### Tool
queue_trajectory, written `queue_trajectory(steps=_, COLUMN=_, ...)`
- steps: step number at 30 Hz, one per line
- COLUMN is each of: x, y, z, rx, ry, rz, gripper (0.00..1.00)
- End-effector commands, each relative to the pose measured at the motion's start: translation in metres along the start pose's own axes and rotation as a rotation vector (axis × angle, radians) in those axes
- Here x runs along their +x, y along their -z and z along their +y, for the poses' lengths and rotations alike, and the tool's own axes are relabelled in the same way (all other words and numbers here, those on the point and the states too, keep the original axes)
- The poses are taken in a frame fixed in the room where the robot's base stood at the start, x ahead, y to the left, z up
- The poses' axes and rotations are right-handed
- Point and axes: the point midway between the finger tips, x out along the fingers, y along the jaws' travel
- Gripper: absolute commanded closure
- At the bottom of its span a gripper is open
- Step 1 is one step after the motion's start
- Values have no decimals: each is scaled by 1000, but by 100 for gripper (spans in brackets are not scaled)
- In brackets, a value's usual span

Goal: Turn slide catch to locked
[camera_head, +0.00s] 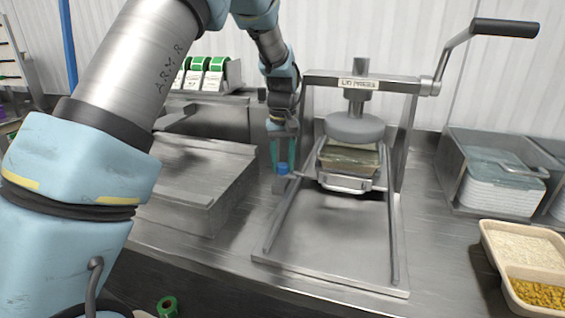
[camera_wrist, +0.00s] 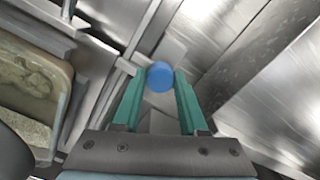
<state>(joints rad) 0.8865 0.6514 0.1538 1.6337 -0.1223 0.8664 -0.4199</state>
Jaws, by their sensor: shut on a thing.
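The slide catch shows as a blue round knob (camera_wrist: 160,76) in the wrist view, beside the slide rail of the lid press. My gripper (camera_wrist: 160,88) has its two green fingers closed on the knob, one on each side. In the head view my gripper (camera_head: 281,165) reaches down at the left of the lid press (camera_head: 362,83), and the blue knob (camera_head: 282,168) shows between its fingertips. The catch's lower part is mostly hidden, and I cannot tell its locked or unlocked setting.
A filled tray (camera_head: 349,158) sits on the slide carriage under the round press plate (camera_head: 355,128). The crank handle (camera_head: 505,28) rises at the right. A grey bin (camera_head: 455,180) and a tray of rice and yellow food (camera_head: 490,240) stand at the right. The front rails are clear.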

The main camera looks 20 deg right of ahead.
Motion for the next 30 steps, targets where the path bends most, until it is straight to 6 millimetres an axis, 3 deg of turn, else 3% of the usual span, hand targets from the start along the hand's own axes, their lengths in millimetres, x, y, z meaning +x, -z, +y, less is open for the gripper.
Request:
queue_trajectory(steps=10, x=-1, y=1, z=0, rx=-3, ry=-2, rz=4, gripper=100)
queue_trajectory(steps=11, x=-1, y=1, z=0, rx=-3, ry=-2, rz=4, gripper=57)
queue_trajectory(steps=18, x=0, y=1, z=0, rx=-2, ry=-1, rz=2, gripper=30)
queue_trajectory(steps=30, x=-10, y=1, z=0, rx=-1, ry=-2, rz=3, gripper=28)
